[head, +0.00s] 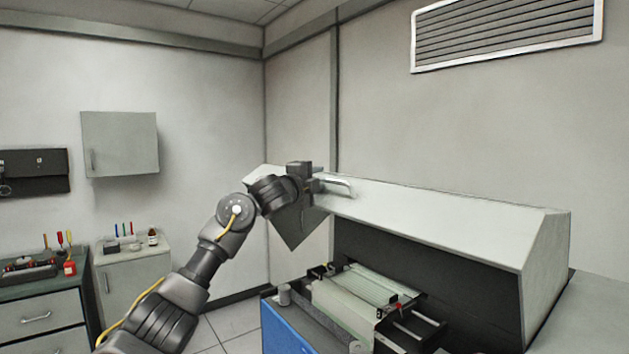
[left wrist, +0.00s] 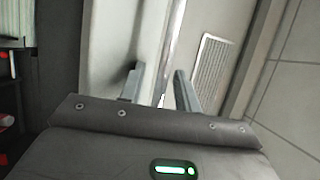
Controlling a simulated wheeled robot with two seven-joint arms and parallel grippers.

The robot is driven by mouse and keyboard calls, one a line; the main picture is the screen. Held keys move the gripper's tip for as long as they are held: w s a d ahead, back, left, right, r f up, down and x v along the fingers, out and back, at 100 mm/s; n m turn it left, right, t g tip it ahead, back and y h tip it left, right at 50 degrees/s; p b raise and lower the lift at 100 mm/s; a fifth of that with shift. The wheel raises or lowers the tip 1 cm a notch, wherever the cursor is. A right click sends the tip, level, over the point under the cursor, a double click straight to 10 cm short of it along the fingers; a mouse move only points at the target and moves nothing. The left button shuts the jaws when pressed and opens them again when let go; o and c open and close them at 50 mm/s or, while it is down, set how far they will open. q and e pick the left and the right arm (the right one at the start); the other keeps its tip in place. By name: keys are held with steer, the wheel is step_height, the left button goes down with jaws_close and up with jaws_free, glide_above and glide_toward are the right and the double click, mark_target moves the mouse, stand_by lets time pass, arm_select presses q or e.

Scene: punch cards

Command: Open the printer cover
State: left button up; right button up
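The printer has a long white cover (head: 450,212) with a sloped top, and a dark opening shows below it. A pale bar handle (head: 338,187) sits on the cover near its left end. My left gripper (head: 318,184) is at this handle, close to the cover's left end. In the left wrist view the left gripper's two fingers (left wrist: 160,92) are apart. A narrow light strip runs down between them; I cannot tell whether it is the handle or an edge. The white cover surface (left wrist: 109,45) lies left of the fingers there. My right gripper is not in view.
The printer's rollers and mechanism (head: 355,300) stick out below the cover, above a blue panel (head: 284,330). A grey counter (head: 597,308) is at the right. Cabinets with small tools stand at the left (head: 134,285). A vent (head: 507,35) is high on the wall.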

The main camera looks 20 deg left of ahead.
arm_select(q)
steer(key=shift+s+f, duration=0.15)
steer(key=shift+f, duration=0.05)
steer(key=b+v, duration=0.5)
steer(key=v, duration=0.5)
steer(key=shift+s+r+b, duration=0.2)
steer(key=shift+s+b, duration=0.05)
steer(key=shift+b, duration=0.1)
steer(key=shift+a, duration=0.15)
